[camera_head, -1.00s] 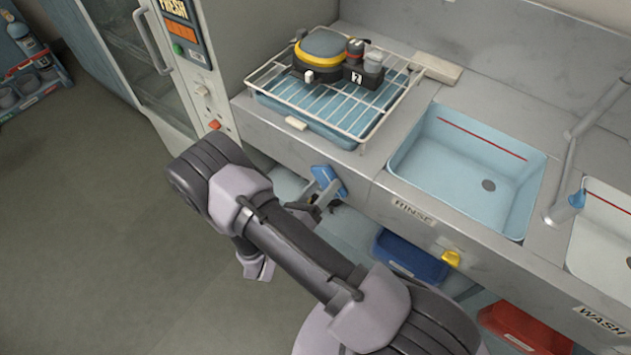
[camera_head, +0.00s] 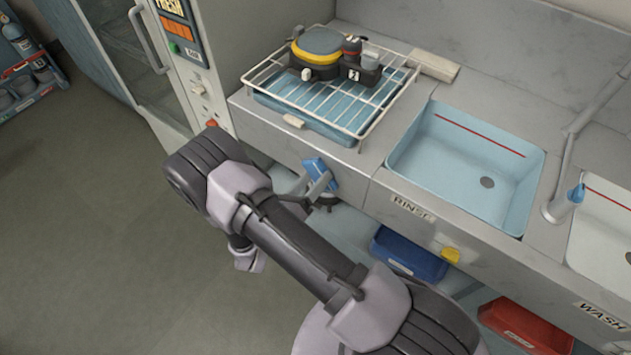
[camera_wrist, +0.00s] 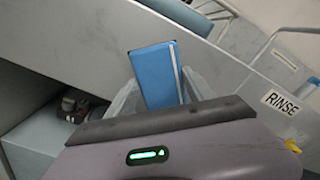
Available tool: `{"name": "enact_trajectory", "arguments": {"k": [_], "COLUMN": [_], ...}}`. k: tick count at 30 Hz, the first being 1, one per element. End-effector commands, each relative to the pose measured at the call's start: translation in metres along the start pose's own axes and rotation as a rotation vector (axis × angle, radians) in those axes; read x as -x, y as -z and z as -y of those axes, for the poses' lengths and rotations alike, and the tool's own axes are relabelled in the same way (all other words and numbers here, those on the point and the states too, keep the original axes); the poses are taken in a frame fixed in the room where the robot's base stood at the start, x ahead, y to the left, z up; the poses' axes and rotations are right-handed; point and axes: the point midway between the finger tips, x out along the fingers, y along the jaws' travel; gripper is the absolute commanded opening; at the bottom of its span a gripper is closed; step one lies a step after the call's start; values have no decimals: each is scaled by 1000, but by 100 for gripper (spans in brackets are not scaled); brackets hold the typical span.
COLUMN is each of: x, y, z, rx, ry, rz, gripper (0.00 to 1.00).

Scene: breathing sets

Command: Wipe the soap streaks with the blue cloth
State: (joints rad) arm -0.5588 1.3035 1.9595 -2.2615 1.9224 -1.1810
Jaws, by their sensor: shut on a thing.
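The blue cloth (camera_head: 318,170) looks like a small folded blue pad with a pale stripe along one edge. My gripper (camera_head: 325,190) is shut on it and holds it in front of the counter's front face, below the drying rack and left of the RINSE label. In the wrist view the cloth (camera_wrist: 156,75) stands up between the two fingers of my gripper (camera_wrist: 158,97). Part of my gripper in the head view is hidden behind my arm. I cannot make out any soap streaks in these frames.
A wire rack (camera_head: 345,110) over a blue tray bears a yellow-and-black breathing set (camera_head: 318,50). A blue rinse basin (camera_head: 430,180) lies to its right, with a white wash basin (camera_head: 600,240) beyond. Blue (camera_head: 410,258) and red (camera_head: 525,330) bins sit below the counter. The floor at left is clear.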

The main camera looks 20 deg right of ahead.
Motion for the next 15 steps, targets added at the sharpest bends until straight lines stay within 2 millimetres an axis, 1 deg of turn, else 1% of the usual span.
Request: {"name": "enact_trajectory", "arguments": {"k": [2, 9, 12, 15], "x": [6, 41, 53, 59], "y": [-1, -1, -1, 0], "z": [-1, -1, -1, 0], "rx": [-1, 0, -1, 0], "ry": [-4, -4, -3, -2], "rz": [1, 3, 2, 1], "gripper": [29, 29, 29, 29]}}
